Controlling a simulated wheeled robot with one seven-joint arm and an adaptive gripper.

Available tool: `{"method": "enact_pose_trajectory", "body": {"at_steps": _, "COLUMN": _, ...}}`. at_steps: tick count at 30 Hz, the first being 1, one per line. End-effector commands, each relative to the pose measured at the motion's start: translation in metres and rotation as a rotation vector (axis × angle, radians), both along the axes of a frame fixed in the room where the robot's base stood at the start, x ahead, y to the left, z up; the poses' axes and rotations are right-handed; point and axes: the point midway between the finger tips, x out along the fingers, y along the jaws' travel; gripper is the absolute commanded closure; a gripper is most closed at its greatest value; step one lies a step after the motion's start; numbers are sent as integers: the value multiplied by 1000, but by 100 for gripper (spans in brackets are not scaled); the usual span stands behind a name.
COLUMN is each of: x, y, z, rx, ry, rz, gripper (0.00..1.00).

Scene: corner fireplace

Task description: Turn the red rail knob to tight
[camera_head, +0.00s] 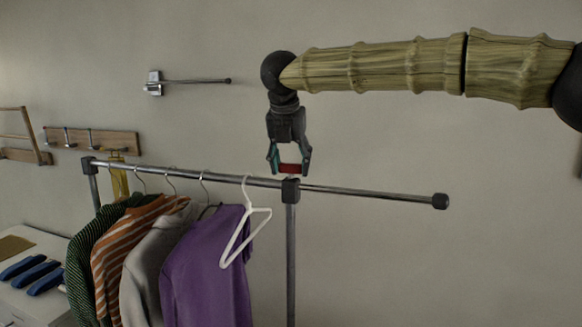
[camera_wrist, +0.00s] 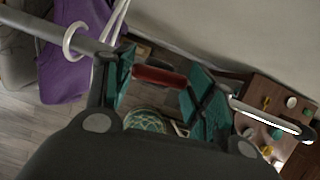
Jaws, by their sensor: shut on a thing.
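The red rail knob (camera_head: 289,168) sits just above the dark joint (camera_head: 290,186) where the clothes rail (camera_head: 345,191) meets its right post. My gripper (camera_head: 289,166) points down over it, one finger on each side, shut on the knob. In the wrist view the knob (camera_wrist: 158,77) is a short red bar spanning the space between the teal pads of my gripper (camera_wrist: 160,82). The rail (camera_wrist: 45,28) also shows there, running in from the upper left. The knob's underside and any tightness mark cannot be made out.
A white hanger (camera_head: 245,225) and several garments, the nearest a purple one (camera_head: 208,265), hang just left of the knob. The rail's right arm is bare to its end cap (camera_head: 440,201). A wall bar (camera_head: 195,81) and hook board (camera_head: 92,140) are at the left.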

Motion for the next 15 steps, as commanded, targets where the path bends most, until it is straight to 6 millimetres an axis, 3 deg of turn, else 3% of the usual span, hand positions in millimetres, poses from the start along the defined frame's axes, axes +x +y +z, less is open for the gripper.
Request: {"method": "enact_pose_trajectory", "body": {"at_steps": 15, "x": 1, "y": 0, "z": 1, "rx": 1, "ry": -2, "rz": -131, "gripper": 69}}
